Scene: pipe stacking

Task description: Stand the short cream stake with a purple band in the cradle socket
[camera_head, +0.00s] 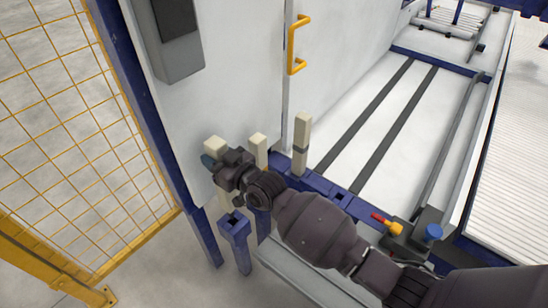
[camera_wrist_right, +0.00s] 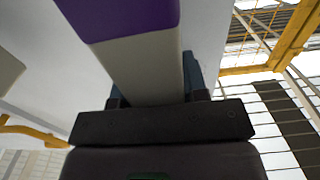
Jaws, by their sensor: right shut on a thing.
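The short cream stake (camera_head: 215,146) is held upright, or nearly so, by my right gripper (camera_head: 219,167), its top showing above the jaws. Its lower part passes below the gripper toward a blue socket post (camera_head: 236,232); I cannot tell whether its end is inside or just above it. In the right wrist view the same stake (camera_wrist_right: 150,68) runs between the fingers of my right gripper (camera_wrist_right: 157,92), with the purple band (camera_wrist_right: 120,15) at the top edge. My right gripper is shut on the stake. My left gripper is not in view.
A second cream stake (camera_head: 258,143) and a taller one with a grey band (camera_head: 302,138) stand close to the right. The white cabinet wall (camera_head: 235,75) is just behind. A yellow mesh fence (camera_head: 75,125) stands at left. A red-and-yellow part (camera_head: 388,224) and a blue knob (camera_head: 433,232) sit at right.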

